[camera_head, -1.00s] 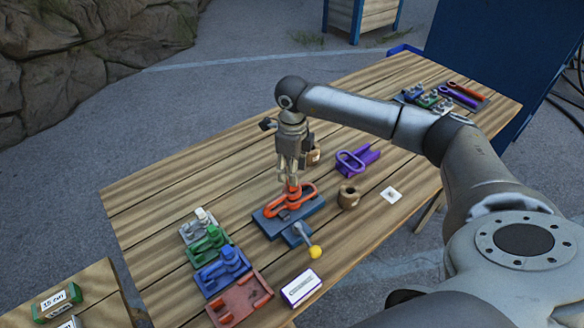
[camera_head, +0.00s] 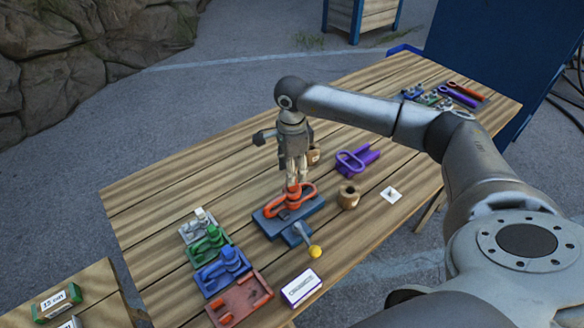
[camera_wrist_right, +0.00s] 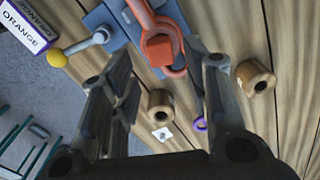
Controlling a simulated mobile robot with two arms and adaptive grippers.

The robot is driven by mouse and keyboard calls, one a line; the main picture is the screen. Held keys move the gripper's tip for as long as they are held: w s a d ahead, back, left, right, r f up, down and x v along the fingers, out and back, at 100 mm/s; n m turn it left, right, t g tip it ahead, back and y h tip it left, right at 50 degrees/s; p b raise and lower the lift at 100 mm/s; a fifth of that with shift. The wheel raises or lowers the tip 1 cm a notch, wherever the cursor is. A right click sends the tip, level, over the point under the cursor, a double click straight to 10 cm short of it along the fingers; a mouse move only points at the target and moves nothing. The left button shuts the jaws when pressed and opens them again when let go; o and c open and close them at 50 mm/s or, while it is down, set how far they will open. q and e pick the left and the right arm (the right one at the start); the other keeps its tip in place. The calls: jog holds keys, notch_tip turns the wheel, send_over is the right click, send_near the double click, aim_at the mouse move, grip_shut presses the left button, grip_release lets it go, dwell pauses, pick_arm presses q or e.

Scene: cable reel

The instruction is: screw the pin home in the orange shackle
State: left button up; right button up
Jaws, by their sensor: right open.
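The orange shackle (camera_head: 307,190) sits on a blue block (camera_head: 270,228) near the middle of the table. In the right wrist view the shackle (camera_wrist_right: 171,18) shows at the top, with the square orange pin head (camera_wrist_right: 160,49) nearest the camera. My right gripper (camera_head: 293,184) points down just over the shackle. In the wrist view its fingers (camera_wrist_right: 162,58) are apart on either side of the pin head, with gaps visible. How far the pin is threaded in is hidden. My left gripper is not in view.
A lever with a yellow ball (camera_head: 315,251) stands in front of the blue block. A white label box (camera_head: 301,288), a brown ring (camera_head: 348,197) and a purple shackle (camera_head: 357,160) lie nearby. Coloured holders (camera_head: 222,270) line the left front. Bare wood is free at the back left.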

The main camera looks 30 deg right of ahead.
jog(key=shift+f, duration=0.1)
jog(key=shift+f+b, duration=2.05)
jog(key=shift+f, duration=0.2)
grip_shut()
jog(key=shift+m, duration=0.3)
